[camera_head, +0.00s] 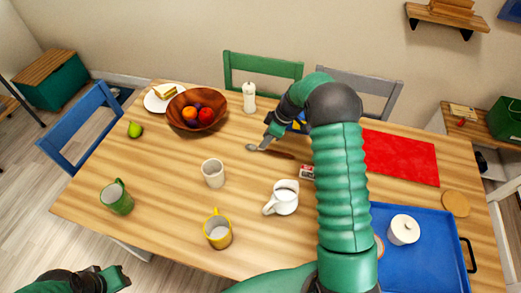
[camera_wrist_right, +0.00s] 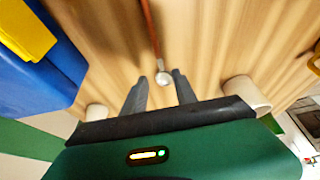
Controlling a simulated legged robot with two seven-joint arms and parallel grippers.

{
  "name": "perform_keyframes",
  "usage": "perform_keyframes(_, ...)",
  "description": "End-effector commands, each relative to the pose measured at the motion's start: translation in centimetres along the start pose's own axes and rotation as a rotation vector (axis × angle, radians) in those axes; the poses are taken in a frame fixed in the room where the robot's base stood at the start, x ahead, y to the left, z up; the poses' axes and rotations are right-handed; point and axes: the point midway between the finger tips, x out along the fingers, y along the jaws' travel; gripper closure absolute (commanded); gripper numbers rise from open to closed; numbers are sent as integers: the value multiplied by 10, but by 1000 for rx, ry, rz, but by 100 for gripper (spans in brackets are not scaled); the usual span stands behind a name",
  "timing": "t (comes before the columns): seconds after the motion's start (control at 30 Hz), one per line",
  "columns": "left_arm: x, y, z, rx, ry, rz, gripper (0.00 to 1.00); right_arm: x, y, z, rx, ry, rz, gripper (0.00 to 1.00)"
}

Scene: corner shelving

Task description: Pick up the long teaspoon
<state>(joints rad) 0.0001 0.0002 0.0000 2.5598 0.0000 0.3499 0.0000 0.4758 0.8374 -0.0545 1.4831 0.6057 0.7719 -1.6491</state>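The long teaspoon lies on the wooden table, its metal bowl (camera_head: 252,147) to the left and its brown handle reaching right, partly near my right arm. In the right wrist view the bowl (camera_wrist_right: 162,79) shows just beyond the gap between the fingertips, with the reddish-brown handle running away from it. My right gripper (camera_head: 268,136) is over the table close to the spoon; in the wrist view its two fingers (camera_wrist_right: 158,80) are apart with nothing held. My left gripper (camera_head: 116,277) is at the lower left, away from the spoon; its fingers are unclear.
A white cup (camera_head: 213,173), white jug (camera_head: 283,198), yellow mug (camera_head: 217,231) and green mug (camera_head: 117,198) stand nearer me. A fruit bowl (camera_head: 180,123) and white shaker (camera_head: 249,98) stand behind. A blue tray (camera_head: 420,260) is at right. A small box (camera_head: 307,172) lies beside my arm.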

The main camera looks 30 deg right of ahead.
Motion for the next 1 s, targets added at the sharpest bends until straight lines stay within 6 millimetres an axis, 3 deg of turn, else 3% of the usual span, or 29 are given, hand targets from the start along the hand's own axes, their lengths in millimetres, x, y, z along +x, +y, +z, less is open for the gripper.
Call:
perform_keyframes(0.23,-1,0,0,0,0,0,69,42,-3,6,0,-2,-3,66)
perform_keyframes(0.57,-1,0,0,0,0,0,69,46,-3,6,0,-1,-3,66)
perform_keyframes(0.83,-1,0,0,0,0,0,69,45,-3,7,1,-2,-3,100)
perform_keyframes(1.0,-1,0,0,0,0,0,69,45,-3,7,1,-2,-2,100)
